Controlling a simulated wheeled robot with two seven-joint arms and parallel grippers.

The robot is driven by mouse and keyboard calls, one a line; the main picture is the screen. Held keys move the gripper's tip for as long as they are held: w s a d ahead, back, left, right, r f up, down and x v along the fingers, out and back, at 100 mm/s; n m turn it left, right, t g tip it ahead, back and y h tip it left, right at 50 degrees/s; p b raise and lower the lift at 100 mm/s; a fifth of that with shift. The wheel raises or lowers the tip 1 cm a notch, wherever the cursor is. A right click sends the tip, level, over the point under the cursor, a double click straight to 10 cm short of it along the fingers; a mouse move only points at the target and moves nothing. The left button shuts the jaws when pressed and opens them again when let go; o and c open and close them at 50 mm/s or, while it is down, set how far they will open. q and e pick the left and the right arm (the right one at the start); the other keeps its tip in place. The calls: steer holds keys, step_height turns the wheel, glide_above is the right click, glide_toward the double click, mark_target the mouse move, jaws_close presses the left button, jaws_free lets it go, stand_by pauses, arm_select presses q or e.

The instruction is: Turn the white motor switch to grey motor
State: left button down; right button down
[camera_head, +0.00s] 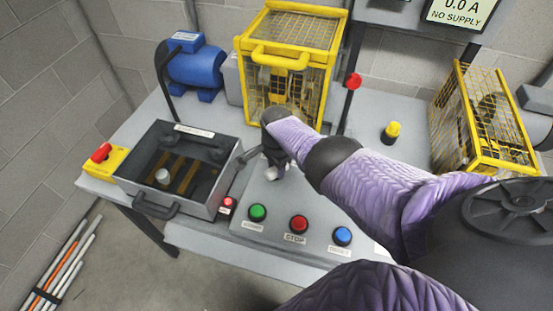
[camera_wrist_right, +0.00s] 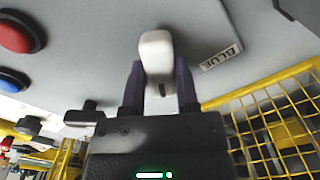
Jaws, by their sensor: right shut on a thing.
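The white motor switch (camera_wrist_right: 157,55) is a pale elongated knob on the sloped grey panel. In the right wrist view my right gripper (camera_wrist_right: 160,90) has one dark finger on each side of it and is shut on it. A label reading "BLUE" (camera_wrist_right: 221,56) is on the panel beside the knob. In the head view my right gripper (camera_head: 272,165) points down at the panel, and my arm hides much of the switch. A blue motor (camera_head: 195,66) stands at the back left. A grey machine (camera_head: 538,98) is partly cut off at the right edge; I cannot tell whether it is the grey motor. My left gripper is out of view.
Green (camera_head: 258,212), red (camera_head: 299,223) and blue (camera_head: 342,236) buttons line the panel's front. Yellow cages stand behind (camera_head: 285,52) and right (camera_head: 482,160). A display (camera_head: 462,12) reads "0.0 A NO SUPPLY".

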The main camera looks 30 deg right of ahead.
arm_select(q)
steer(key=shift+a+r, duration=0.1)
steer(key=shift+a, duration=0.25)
arm_select(e)
steer(key=shift+m, duration=0.9)
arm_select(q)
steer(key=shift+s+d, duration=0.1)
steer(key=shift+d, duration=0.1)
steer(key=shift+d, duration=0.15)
arm_select(e)
steer(key=shift+c, duration=1.8)
jaws_free()
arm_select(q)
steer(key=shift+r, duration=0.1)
arm_select(e)
steer(key=shift+r, duration=0.15)
